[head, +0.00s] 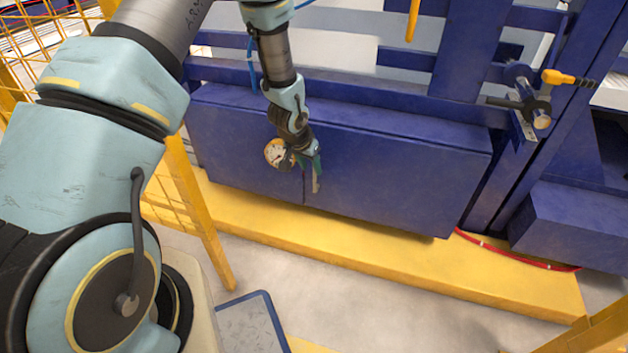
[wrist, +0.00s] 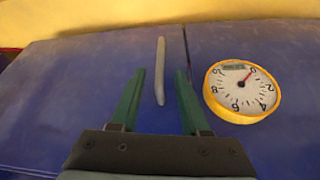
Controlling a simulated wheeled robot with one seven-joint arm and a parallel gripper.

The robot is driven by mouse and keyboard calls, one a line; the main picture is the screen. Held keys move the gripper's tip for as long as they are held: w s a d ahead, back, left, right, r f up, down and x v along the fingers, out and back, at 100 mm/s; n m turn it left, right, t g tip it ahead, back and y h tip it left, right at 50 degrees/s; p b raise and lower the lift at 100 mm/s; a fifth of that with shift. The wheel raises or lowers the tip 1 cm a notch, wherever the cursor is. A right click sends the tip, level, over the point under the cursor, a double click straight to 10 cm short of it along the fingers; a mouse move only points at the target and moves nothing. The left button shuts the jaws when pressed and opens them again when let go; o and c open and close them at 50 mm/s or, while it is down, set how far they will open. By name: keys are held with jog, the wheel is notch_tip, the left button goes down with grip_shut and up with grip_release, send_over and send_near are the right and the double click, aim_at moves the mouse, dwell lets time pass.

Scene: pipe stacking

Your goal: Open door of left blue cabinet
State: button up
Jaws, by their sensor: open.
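The blue cabinet (head: 400,180) is a long low box on a yellow plinth, with a vertical seam between its door panels; the doors look shut. In the wrist view, a pale grey bar handle (wrist: 161,72) stands on the blue door (wrist: 85,100), just left of the seam. A round yellow-rimmed gauge (wrist: 242,92) is right of the seam. My gripper (head: 310,172) is at the cabinet front by the seam. In the wrist view, its green fingers (wrist: 158,75) are open, one on each side of the handle, with gaps visible; contact is not evident.
The yellow plinth (head: 380,262) runs below the cabinet. A yellow mesh fence (head: 190,195) stands at the left. A valve with a yellow handle (head: 558,77) is at the upper right. Another blue box (head: 575,225) is at the right. Grey floor in front is mostly clear.

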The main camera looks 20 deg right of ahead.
aim_at(314, 175)
jog(key=b+x, duration=0.1)
jog(key=x, duration=0.6)
jog(key=shift+f, duration=0.15)
jog(key=shift+c, duration=0.3)
grip_shut()
dwell(0.9)
